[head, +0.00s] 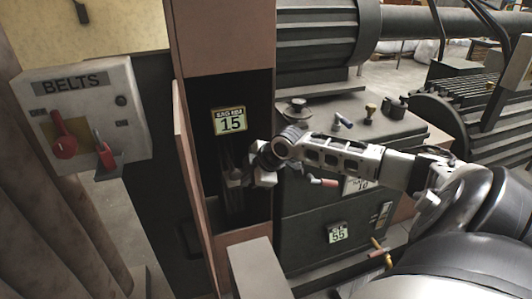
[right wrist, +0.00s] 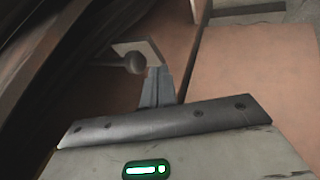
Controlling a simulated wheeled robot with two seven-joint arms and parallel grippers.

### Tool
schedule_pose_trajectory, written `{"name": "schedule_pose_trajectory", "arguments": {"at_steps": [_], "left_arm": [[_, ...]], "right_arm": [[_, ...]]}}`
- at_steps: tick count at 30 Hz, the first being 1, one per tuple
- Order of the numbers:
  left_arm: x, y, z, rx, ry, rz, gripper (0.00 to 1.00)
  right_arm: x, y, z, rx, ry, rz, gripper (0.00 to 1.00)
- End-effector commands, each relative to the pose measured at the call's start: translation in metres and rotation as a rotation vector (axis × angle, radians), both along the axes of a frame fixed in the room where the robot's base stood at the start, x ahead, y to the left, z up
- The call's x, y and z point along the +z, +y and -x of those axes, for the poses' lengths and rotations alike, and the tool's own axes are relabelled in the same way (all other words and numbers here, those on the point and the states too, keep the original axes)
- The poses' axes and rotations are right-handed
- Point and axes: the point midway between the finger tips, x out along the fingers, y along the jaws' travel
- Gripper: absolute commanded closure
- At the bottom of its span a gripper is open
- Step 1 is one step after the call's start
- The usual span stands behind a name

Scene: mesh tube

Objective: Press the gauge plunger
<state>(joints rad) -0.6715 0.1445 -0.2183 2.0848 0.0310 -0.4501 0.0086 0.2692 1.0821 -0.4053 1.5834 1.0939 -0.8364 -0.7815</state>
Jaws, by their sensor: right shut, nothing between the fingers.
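My right gripper (head: 234,182) is at the dark recess in the brown cabinet, below the yellow plate marked 15 (head: 231,121). In the right wrist view its grey fingers (right wrist: 156,86) are shut together with nothing held. A dark round knob (right wrist: 134,63) on a short stem, which may be the gauge plunger, shows just left of the fingertips. A pale square plate (right wrist: 150,48) is right behind it. I cannot tell whether the fingers touch the knob. In the head view the plunger is not clearly visible. My left gripper is not in view.
A brown cabinet frame (head: 220,38) surrounds the recess closely. A BELTS switch box (head: 85,112) with red levers is on the left.

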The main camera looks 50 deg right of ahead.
Motion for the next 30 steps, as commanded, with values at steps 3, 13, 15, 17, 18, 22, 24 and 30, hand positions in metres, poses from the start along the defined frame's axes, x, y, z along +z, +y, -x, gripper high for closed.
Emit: {"name": "schedule_pose_trajectory", "arguments": {"at_steps": [3, 13, 15, 17, 18, 22, 24, 30], "left_arm": [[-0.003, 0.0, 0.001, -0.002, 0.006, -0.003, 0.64], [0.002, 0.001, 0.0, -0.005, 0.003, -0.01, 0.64], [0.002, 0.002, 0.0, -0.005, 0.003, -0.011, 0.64], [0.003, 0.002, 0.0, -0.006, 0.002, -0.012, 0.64], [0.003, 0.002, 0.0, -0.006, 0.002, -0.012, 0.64], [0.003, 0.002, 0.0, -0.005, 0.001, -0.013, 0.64], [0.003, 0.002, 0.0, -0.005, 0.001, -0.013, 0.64], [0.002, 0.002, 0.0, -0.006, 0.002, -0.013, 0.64]], "right_arm": [[0.019, -0.004, 0.019, 0.005, 0.007, 0.007, 1.0], [0.055, -0.009, 0.045, 0.001, 0.008, 0.002, 1.0], [0.057, -0.008, 0.047, 0.002, 0.007, 0.0, 1.0], [0.059, -0.008, 0.047, 0.002, 0.006, 0.0, 1.0], [0.059, -0.008, 0.047, 0.002, 0.006, -0.001, 1.0], [0.06, -0.008, 0.047, 0.002, 0.006, -0.001, 1.0], [0.059, -0.008, 0.047, 0.002, 0.006, -0.001, 1.0], [0.059, -0.008, 0.047, 0.002, 0.006, -0.001, 1.0]]}}
